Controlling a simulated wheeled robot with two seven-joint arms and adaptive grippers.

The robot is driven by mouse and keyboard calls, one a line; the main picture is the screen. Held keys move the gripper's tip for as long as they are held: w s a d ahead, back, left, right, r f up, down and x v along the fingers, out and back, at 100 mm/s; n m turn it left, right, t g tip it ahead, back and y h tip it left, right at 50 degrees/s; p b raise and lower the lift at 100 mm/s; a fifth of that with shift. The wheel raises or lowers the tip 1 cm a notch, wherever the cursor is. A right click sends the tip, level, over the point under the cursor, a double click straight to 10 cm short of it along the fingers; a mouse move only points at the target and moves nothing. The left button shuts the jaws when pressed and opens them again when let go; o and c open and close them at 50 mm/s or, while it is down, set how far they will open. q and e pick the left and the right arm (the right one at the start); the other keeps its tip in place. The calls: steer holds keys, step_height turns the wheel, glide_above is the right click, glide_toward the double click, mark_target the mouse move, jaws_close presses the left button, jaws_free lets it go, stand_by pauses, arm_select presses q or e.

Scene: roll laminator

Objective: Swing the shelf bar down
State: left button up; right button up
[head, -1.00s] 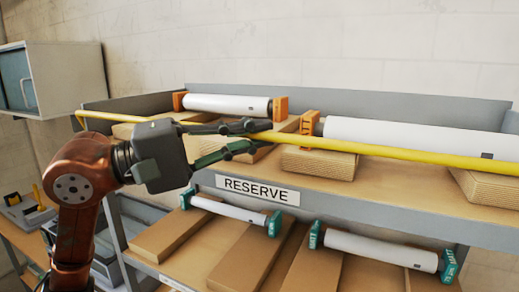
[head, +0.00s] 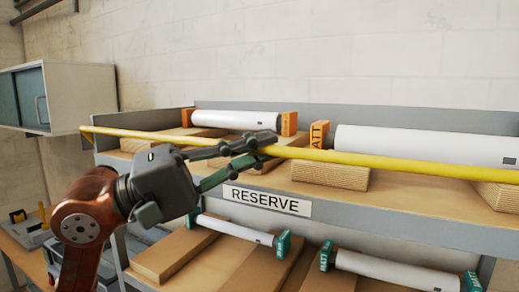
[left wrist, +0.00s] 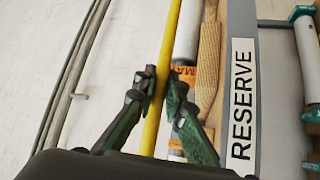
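The shelf bar (head: 360,159) is a long yellow rod across the front of the upper shelf, above the RESERVE label (head: 266,200). Its left end bends at the shelf's left side, and its right end runs out of the head view. My left gripper (head: 268,151) has its fingers on either side of the bar, closed in on it. In the left wrist view the bar (left wrist: 171,40) passes between the two fingertips (left wrist: 161,88), which appear to touch it. My right gripper is not in view.
White rolls (head: 430,145) with orange end blocks lie on the upper shelf, behind the bar, among wooden blocks (head: 330,173). Rolls with teal ends (head: 237,229) lie on the lower shelf. A wall cabinet (head: 75,95) hangs at the left.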

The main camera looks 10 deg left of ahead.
arm_select(q)
steer(key=o, duration=0.4)
steer(key=shift+o, duration=0.2)
steer(key=v, duration=1.2)
